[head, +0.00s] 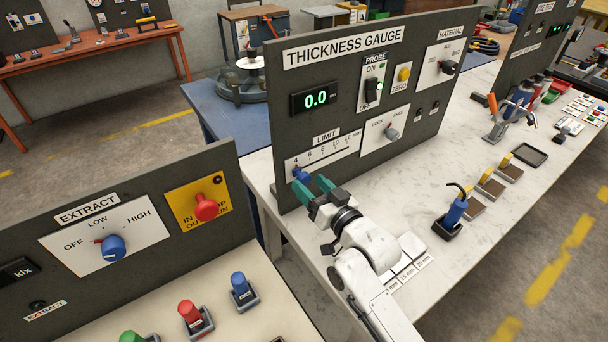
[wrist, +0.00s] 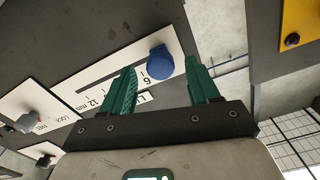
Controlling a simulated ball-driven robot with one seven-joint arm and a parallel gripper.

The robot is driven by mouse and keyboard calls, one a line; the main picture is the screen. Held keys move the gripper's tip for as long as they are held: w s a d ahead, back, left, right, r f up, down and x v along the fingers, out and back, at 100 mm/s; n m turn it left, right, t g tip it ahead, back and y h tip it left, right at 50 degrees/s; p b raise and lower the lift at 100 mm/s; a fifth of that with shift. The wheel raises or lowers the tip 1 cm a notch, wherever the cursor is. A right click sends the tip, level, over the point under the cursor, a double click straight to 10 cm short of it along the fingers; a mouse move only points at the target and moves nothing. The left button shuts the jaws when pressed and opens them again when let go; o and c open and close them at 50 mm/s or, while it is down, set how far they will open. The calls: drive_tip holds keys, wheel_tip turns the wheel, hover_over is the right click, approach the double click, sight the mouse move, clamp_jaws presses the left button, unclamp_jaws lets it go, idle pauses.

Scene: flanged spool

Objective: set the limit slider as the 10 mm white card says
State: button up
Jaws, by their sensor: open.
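The limit slider's blue knob (head: 300,174) is at the left, low end of its slot, near the 4 mark, on the grey thickness gauge panel (head: 440,101). The scale runs from 4 to 12 mm. My gripper (head: 312,188) is open at the knob. In the wrist view the knob (wrist: 160,62) shows between the two green fingertips (wrist: 163,73), with gaps on both sides. White cards (head: 410,262) lie on the table behind my arm, partly hidden by it; I cannot tell which is the 10 mm one.
The lock/free switch (head: 391,133) is on the panel right of the slider. The display (head: 316,99) reads 0.0. The extract panel (head: 112,225) stands at the left front. Small blocks (head: 490,187) and a blue tool (head: 455,210) stand on the white table (head: 410,188).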

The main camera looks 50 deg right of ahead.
sight(306, 181)
drive_tip(key=shift+x, duration=1.75)
drive_tip(key=shift+c, duration=0.2)
drive_tip(key=shift+a, duration=0.1)
clamp_jaws()
